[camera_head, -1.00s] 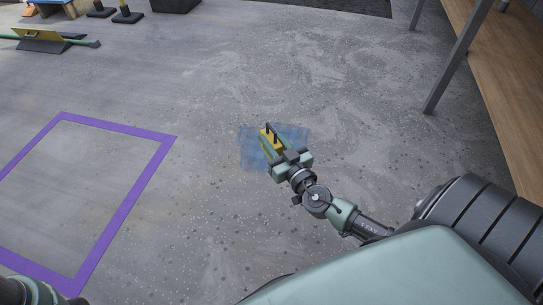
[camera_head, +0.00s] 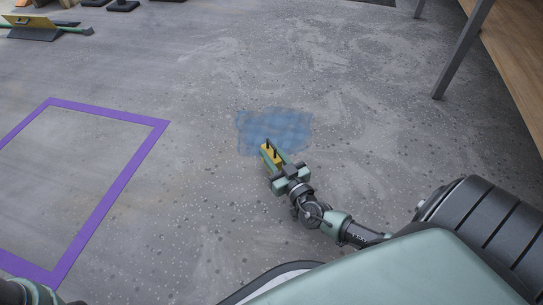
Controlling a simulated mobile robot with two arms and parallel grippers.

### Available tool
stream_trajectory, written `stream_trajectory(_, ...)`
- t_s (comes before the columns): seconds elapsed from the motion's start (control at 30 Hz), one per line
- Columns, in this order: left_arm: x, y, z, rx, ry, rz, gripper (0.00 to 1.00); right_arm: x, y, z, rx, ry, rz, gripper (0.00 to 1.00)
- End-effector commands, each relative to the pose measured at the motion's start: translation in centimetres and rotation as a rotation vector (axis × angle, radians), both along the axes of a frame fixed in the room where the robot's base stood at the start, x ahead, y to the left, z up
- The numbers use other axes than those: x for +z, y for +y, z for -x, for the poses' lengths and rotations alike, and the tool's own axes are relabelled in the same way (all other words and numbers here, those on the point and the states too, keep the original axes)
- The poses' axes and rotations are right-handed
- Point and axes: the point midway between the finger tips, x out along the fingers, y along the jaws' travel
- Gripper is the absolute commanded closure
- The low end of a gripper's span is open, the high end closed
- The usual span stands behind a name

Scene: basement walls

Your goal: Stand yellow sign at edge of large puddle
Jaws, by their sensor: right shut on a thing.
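A blue puddle (camera_head: 274,128) lies on the grey concrete floor in the middle of the view. My right gripper (camera_head: 272,158) is at the near edge of the puddle as seen in the picture. It is shut on a small yellow thing (camera_head: 270,152) with dark upright parts, which looks like the yellow sign. The gripper hides much of it, and I cannot tell whether it touches the floor. My left arm shows only as a bit at the lower left corner, and its gripper is out of view.
A purple square outline (camera_head: 108,115) is marked on the floor at left. A yellow and black object (camera_head: 33,27) with a green bar lies at the upper left. A wooden bench (camera_head: 515,60) with grey metal legs (camera_head: 463,50) stands at right. The floor around the puddle is clear.

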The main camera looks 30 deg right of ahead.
Motion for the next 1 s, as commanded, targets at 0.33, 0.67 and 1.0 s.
stream_trajectory(0.33,0.2,0.0,0.0,0.000,0.000,0.000,0.24,-0.3,0.0,-0.1,-0.001,-0.001,0.000,1.00)
stream_trajectory(0.67,0.0,0.0,0.0,0.001,0.001,0.000,0.24,-1.3,-0.1,0.0,-0.003,0.003,0.003,0.70)
stream_trajectory(1.0,-0.1,0.0,0.0,0.001,0.001,0.000,0.24,-1.5,0.0,0.0,-0.002,0.004,0.003,0.51)
